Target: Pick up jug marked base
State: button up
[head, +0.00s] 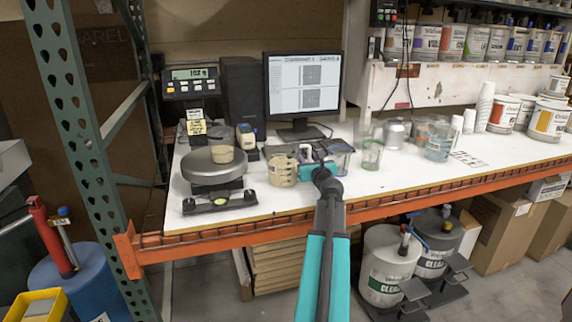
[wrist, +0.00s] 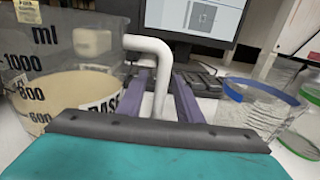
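The jug marked base (head: 282,172) is a clear measuring jug with cream contents, upright on the white bench left of my gripper. In the wrist view the jug (wrist: 62,85) fills the left side, with ml marks and a partly hidden BASE label. Its white handle (wrist: 160,75) reaches right and runs down between the two purple fingers of my gripper (wrist: 165,85). The fingers stand very close on both sides of the handle. I cannot tell whether they press on it. In the head view my gripper (head: 316,158) is small and partly hidden by my arm.
A clear jug with a blue rim (wrist: 258,105) stands just right of my gripper, with a green-banded jug (head: 371,155) beyond. Behind are the monitor (head: 303,85) and keyboard (wrist: 205,78). The bench front is clear.

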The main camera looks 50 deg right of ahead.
dwell(0.3)
grip_shut()
dwell(1.3)
